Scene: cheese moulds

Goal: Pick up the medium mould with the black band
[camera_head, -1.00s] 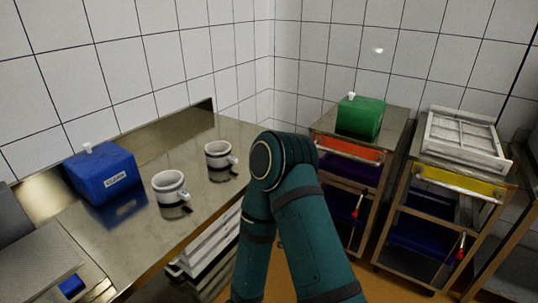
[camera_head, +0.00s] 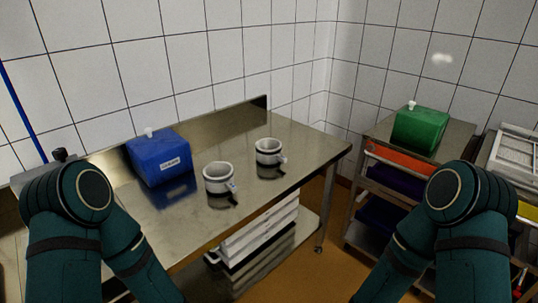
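Two round, open-topped white moulds stand upright on the steel table. The nearer mould (camera_head: 217,178) looks slightly larger; the farther mould (camera_head: 267,150) is up and to the right of it. Each has a small pale fitting on its right side and a dark reflection or shadow at its foot. Band colours and true sizes are too small to tell, so I cannot say which is the medium mould with the black band. Both my arms show as bent teal links at the lower left and lower right, apart from the moulds. Neither gripper is in view.
A blue labelled box (camera_head: 160,160) stands left of the moulds on the steel table (camera_head: 285,190). White stacked crates (camera_head: 262,232) sit below the table. A green box (camera_head: 420,130) tops a trolley at right, beside another trolley with a white rack (camera_head: 515,155). Orange floor lies between.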

